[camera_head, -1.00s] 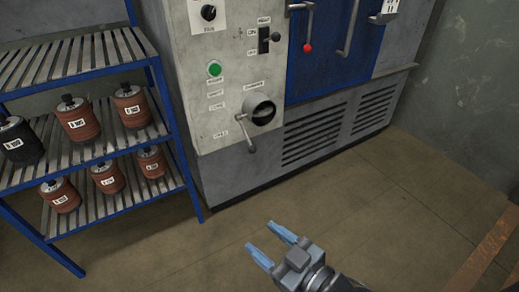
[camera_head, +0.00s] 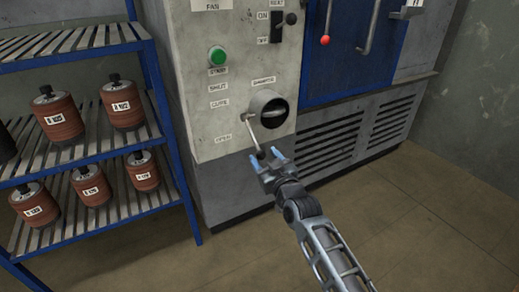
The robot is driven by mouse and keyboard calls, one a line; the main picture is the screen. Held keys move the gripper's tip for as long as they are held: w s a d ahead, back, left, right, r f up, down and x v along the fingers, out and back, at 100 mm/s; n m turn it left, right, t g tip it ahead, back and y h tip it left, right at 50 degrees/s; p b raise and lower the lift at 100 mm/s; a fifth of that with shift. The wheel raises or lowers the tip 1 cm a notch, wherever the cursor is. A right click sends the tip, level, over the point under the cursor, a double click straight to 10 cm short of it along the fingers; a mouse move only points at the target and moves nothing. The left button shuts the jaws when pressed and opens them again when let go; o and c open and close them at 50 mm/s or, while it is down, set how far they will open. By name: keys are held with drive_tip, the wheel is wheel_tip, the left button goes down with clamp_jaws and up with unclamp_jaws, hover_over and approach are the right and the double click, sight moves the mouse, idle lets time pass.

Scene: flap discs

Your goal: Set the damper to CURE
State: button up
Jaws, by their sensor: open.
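The damper (camera_head: 268,108) is a round grey outlet with a dark opening on the cabinet's control panel. Its lever (camera_head: 254,133) slopes down and slightly right to a dark knob (camera_head: 261,154). The labels SHUT, CURE (camera_head: 219,104) and OPEN (camera_head: 223,139) run down the panel to its left. The lever's end is lower than the OPEN label. My gripper (camera_head: 267,157) is open, with its blue fingertips at the knob, one on either side in the picture. I cannot tell whether they touch it.
A blue rack (camera_head: 160,128) with several reddish-brown rolls stands at the left. Above the damper are a green button (camera_head: 217,56) and an ON/OFF switch (camera_head: 276,25). A red-knobbed lever (camera_head: 326,22) is on the blue door. The floor (camera_head: 400,220) at the right is clear.

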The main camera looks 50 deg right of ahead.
sight(253, 136)
drive_tip(key=x, duration=0.6)
drive_tip(key=shift+w+b, duration=0.3)
drive_tip(key=shift+w, duration=0.05)
clamp_jaws()
idle(0.3)
